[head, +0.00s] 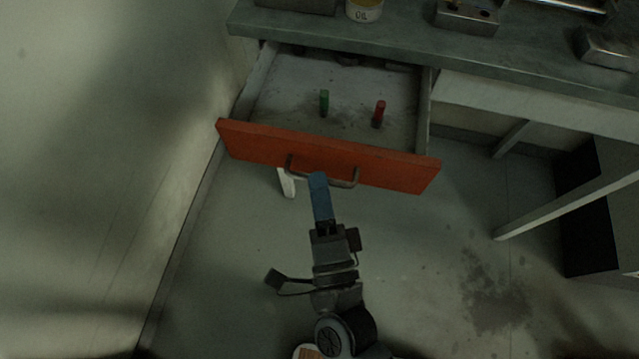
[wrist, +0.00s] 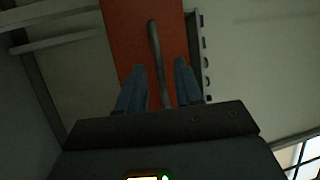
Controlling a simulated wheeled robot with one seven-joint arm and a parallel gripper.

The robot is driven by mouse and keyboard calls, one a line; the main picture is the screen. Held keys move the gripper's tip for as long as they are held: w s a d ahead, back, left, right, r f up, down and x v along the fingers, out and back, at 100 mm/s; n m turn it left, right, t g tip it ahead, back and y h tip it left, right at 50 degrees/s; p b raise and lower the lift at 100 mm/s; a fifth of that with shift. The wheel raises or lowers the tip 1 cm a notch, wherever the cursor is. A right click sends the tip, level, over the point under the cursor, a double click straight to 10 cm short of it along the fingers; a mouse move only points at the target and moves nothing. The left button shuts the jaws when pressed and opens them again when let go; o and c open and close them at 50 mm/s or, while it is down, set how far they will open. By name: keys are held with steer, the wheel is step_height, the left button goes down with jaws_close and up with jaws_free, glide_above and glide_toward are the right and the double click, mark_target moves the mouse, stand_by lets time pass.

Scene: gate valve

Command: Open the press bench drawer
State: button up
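The press bench drawer (head: 330,157) has an orange-red front and is pulled well out from under the grey bench top, its inside visible. A grey bar handle (head: 340,184) runs across the drawer front. It also shows in the wrist view (wrist: 157,45), upright against the orange front. My gripper (head: 318,176) is at the left part of the handle, its blue fingers pointing at the drawer front. In the wrist view my gripper (wrist: 160,68) has its fingers apart, with the handle between them and a visible gap on each side. Contact cannot be seen.
A green cylinder (head: 324,103) and a red cylinder (head: 379,113) stand in the drawer. The bench top (head: 400,42) carries a tin (head: 364,10) and metal blocks. A wall is close on the left; a bench brace (head: 565,207) is at right. The floor before the drawer is clear.

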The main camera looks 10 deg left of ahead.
steer(key=b+v, duration=0.1)
steer(key=v, duration=0.6)
steer(key=shift+d, duration=0.1)
stand_by(0.4)
steer(key=s+d+r+n+g+h, duration=0.2)
steer(key=s+d+n, duration=0.4)
steer(key=d, duration=0.5)
steer(key=s+d+r+n+g+h, duration=0.1)
steer(key=s+d+r+n+h, duration=0.4)
steer(key=s+d, duration=0.5)
step_height(320, 180, up, 2)
steer(key=shift+d+r+n+g, duration=0.25)
steer(key=shift+d+n+g, duration=0.15)
steer(key=shift+d+n, duration=0.6)
